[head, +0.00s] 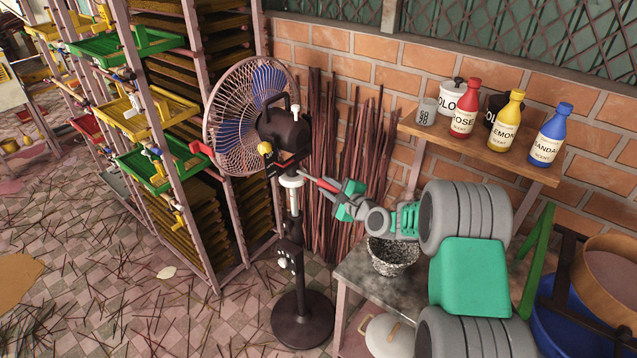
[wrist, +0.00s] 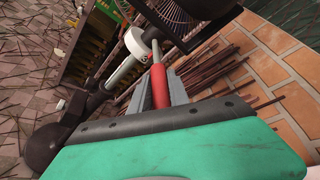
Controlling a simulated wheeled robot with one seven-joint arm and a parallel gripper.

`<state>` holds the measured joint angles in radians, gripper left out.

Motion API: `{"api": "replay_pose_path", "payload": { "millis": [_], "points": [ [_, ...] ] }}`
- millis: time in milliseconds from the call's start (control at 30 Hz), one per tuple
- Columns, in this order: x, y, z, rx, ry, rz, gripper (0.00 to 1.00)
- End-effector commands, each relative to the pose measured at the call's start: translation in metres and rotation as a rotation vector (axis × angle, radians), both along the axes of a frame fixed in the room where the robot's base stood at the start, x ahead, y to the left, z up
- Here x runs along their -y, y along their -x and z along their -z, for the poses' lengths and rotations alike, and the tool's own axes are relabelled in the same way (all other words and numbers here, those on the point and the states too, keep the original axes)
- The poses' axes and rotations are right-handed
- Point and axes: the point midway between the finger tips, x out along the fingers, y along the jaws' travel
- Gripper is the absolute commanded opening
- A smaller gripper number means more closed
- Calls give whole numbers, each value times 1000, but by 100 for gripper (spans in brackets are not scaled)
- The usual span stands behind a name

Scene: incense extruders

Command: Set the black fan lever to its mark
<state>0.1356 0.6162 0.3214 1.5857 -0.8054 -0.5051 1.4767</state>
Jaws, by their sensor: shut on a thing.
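The black fan (head: 284,130) stands upright on a round base, its wire cage facing left. A lever with a red grip (head: 326,186) sticks out to the right from a white collar (head: 291,181) on its pole. My gripper (head: 334,189) is shut on this lever from the right. In the wrist view, the red grip (wrist: 159,88) lies between my two grey fingers, with a thin metal rod running from it to the white collar (wrist: 136,42). I cannot make out the mark in either view.
A rack with green and yellow trays (head: 152,168) stands close left of the fan. Incense sticks (head: 345,125) lean on the brick wall behind. A grey table (head: 365,275) with a speckled bowl (head: 392,258) is below my arm. A wooden shelf (head: 470,146) holds bottles.

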Motion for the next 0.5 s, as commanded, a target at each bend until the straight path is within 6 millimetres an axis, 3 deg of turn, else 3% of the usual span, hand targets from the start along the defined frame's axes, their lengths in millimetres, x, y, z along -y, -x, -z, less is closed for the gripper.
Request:
{"api": "replay_pose_path", "payload": {
  "millis": [433,467,500],
  "points": [
    [2,2,1,-3,-5,18,0],
    [2,2,1,-3,-5,18,24],
    [2,2,1,-4,-5,18,27]
  ]
}}
